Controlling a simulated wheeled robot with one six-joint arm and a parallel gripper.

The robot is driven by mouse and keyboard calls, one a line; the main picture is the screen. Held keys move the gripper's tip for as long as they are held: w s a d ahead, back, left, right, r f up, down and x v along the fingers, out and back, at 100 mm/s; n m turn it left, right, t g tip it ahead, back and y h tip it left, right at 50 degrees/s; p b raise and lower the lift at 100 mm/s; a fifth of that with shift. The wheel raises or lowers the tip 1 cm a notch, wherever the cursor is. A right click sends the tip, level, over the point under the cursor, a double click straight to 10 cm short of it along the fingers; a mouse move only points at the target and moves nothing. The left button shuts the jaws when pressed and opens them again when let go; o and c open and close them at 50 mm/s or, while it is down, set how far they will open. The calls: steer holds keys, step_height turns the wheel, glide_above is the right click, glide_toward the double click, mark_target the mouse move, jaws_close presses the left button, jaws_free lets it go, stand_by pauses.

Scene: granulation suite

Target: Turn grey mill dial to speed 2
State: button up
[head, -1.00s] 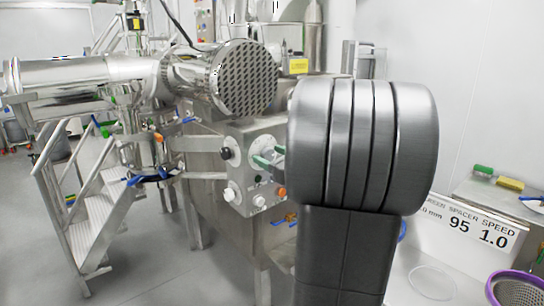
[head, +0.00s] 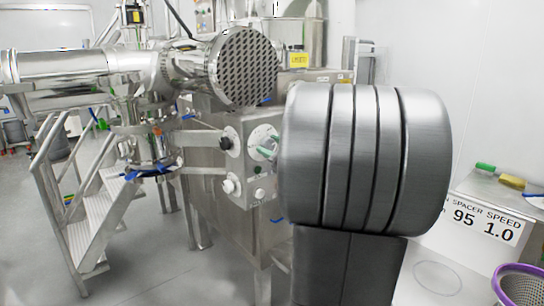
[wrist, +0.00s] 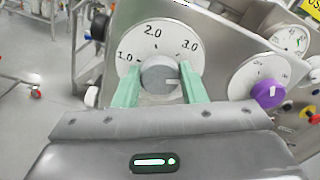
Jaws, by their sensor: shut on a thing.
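The grey mill dial (wrist: 159,75) sits in the middle of a round white scale plate (wrist: 133,46) marked 1.0, 2.0 and 3.0 in the wrist view. My gripper (wrist: 161,90) has its two green fingers on either side of the dial and is shut on it. I cannot clearly tell which number the dial points to. In the head view the white scale plate (head: 262,134) is on the steel control panel, with my green fingertips (head: 268,149) at it. The dial itself is mostly hidden there by the fingers and my arm.
A purple knob (wrist: 268,95) and a gauge (wrist: 291,40) are right of the dial. A black knob (head: 226,143) and a white knob (head: 229,185) are on the panel's left. A sign (head: 485,219) reads 95 and 1.0. A purple-rimmed basket (head: 519,286) stands at right.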

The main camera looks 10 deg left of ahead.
steer(key=n+b, duration=0.5)
steer(key=b, duration=0.1)
steer(key=shift+f+n+b, duration=0.4)
steer(key=n+b, duration=0.5)
steer(key=b, duration=0.1)
steer(key=n+b, duration=0.5)
steer(key=b, duration=0.1)
steer(key=shift+n, duration=0.4)
steer(key=shift+r+n+b, duration=0.1)
steer(key=shift+n+b, duration=1.75)
steer(key=shift+n, duration=0.15)
steer(key=o, duration=1)
steer(key=shift+r, duration=0.1)
